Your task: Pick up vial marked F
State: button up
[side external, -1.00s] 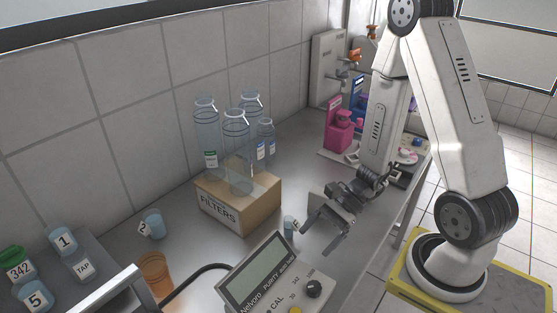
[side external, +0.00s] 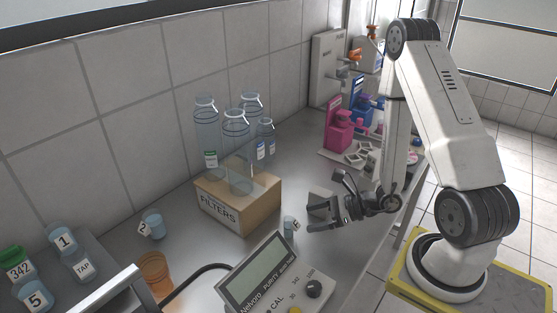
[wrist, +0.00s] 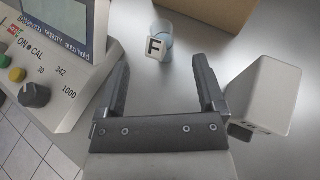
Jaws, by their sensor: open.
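The vial marked F (wrist: 157,46) is a small clear vial with pale blue liquid and a white label with a black F. It stands upright on the grey bench, and in the side view (side external: 289,226) it is between the filters box and the meter. My gripper (wrist: 161,66) is open and empty. In the wrist view the vial is ahead of the fingertips, in line with the gap between them. In the side view my gripper (side external: 322,216) is low over the bench, to the right of the vial and apart from it.
A white block (wrist: 268,95) is close beside my right finger in the wrist view. The meter (side external: 262,279) is at the front. The cardboard FILTERS box (side external: 221,214) carries several bottles behind the vial. Vial 2 (side external: 153,225) and an orange cup (side external: 156,272) are further left.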

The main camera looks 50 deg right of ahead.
aim_at(296, 221)
jog(key=shift+x, duration=0.95)
jog(key=shift+a+f, duration=0.1)
jog(key=shift+x, duration=2.5)
grip_shut()
